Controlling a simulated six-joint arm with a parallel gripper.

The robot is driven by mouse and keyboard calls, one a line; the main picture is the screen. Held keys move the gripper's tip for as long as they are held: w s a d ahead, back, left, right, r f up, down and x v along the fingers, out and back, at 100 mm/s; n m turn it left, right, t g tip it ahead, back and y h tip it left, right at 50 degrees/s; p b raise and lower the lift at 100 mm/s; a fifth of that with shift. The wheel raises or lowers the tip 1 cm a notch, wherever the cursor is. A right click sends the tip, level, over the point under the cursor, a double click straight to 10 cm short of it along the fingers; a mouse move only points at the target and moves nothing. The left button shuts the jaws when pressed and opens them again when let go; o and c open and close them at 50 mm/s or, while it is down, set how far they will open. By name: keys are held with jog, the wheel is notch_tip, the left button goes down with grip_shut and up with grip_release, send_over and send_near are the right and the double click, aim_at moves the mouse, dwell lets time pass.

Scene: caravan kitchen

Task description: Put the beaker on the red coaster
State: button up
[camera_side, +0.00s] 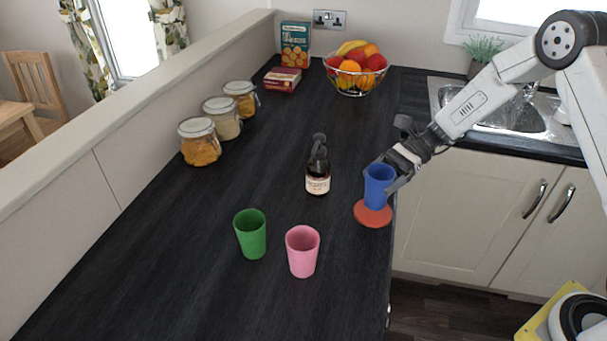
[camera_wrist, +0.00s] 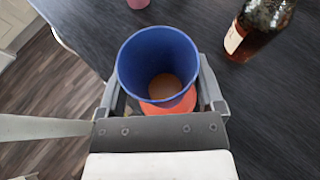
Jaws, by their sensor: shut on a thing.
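A blue beaker (camera_side: 378,187) is upright between the fingers of my gripper (camera_side: 390,178), which is shut on it. The beaker is over the red coaster (camera_side: 373,214), which lies near the right edge of the dark worktop. I cannot tell whether the beaker's base touches the coaster. In the wrist view the blue beaker (camera_wrist: 158,62) fills the middle, with a finger on each side. Part of the red coaster (camera_wrist: 180,103) shows below it there; the beaker hides the rest.
A brown bottle (camera_side: 318,168) stands left of the beaker. A green cup (camera_side: 250,234) and a pink cup (camera_side: 302,251) stand nearer the front. Jars (camera_side: 199,143), a fruit bowl (camera_side: 356,78) and boxes (camera_side: 295,48) are farther back. The worktop's front left is clear.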

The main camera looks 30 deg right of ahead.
jog(key=shift+f, duration=1.1)
jog(key=shift+f, duration=0.1)
jog(key=o, duration=1)
jog(key=shift+c, duration=0.2)
jog(key=shift+r, duration=0.2)
jog(key=v, duration=1.2)
jog(key=shift+f, duration=0.15)
